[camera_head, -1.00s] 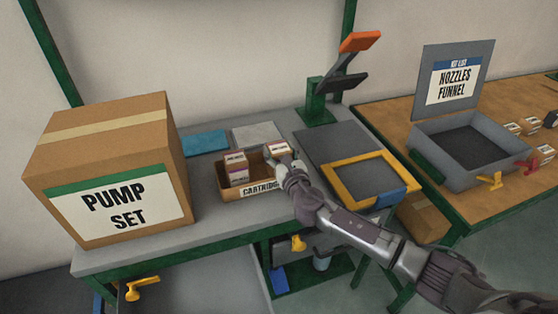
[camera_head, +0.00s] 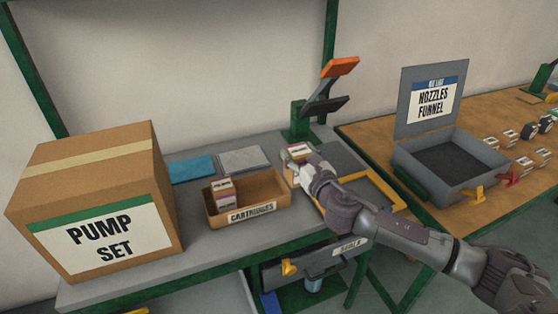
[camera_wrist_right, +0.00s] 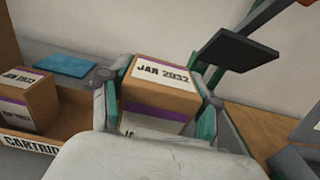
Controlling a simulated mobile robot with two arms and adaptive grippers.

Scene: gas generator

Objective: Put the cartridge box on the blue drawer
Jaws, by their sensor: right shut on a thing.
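My right gripper (camera_head: 301,163) is shut on a small cardboard cartridge box (camera_head: 299,150) with a white and purple label. In the right wrist view the held box (camera_wrist_right: 160,97) sits between the two fingers and reads "JAN 2032". It is at the right of the open cartridges tray (camera_head: 262,207), outside it. My left gripper is not in view.
A large "PUMP SET" carton (camera_head: 95,205) stands at the table's left. A grey panel (camera_head: 243,160) lies beside the blue one. A yellow frame (camera_head: 383,190) is under my right arm. A stand with an orange plate (camera_head: 341,67) rises at the back. A grey "NOZZLES FUNNEL" bin (camera_head: 400,162) is at right.

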